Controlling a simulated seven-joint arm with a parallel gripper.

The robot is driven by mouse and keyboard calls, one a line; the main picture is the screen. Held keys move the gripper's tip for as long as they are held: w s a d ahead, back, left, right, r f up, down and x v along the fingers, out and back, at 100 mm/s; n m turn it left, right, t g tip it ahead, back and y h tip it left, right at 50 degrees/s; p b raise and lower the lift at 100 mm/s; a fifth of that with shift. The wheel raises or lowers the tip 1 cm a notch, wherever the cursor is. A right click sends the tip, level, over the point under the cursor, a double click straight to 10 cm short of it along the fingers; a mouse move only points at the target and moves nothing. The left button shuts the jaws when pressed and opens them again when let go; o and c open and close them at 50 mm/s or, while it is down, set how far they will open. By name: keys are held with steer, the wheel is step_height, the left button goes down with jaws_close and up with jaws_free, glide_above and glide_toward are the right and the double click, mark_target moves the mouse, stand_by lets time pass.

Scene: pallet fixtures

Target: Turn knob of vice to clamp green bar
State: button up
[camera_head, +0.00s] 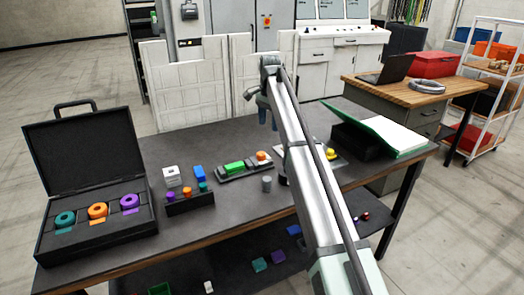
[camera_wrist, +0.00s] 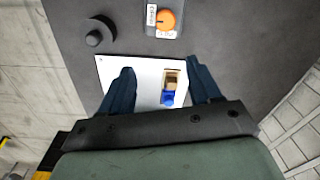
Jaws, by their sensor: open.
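The vice (camera_head: 225,176) is a low dark grey fixture near the middle of the table in the head view. The green bar (camera_head: 234,167) lies in it, and an orange knob (camera_head: 262,156) sits at its right end. My gripper (camera_head: 268,118) is above the table, higher in the picture than the knob and apart from it. In the wrist view my gripper (camera_wrist: 162,88) is open, with nothing held between its two dark blue fingers. An orange round knob (camera_wrist: 166,19) on a grey block is at the top, beyond the fingertips. The green bar is not visible there.
A white plate (camera_wrist: 145,73) with a blue piece (camera_wrist: 168,97) lies below my fingers in the wrist view. A dark round part (camera_wrist: 99,37) stands left. An open case (camera_head: 95,243), a small rack (camera_head: 190,203) and a green binder (camera_head: 375,130) flank the vice.

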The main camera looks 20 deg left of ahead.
mark_target(262, 153)
steer(key=f, duration=0.4)
steer(key=a+f, duration=0.1)
steer(key=f, duration=0.3)
steer(key=a+f, duration=0.1)
steer(key=f, duration=0.3)
steer(key=shift+s+a+f, duration=0.25)
steer(key=shift+s+f, duration=0.1)
steer(key=shift+c, duration=0.2)
steer(key=c, duration=1)
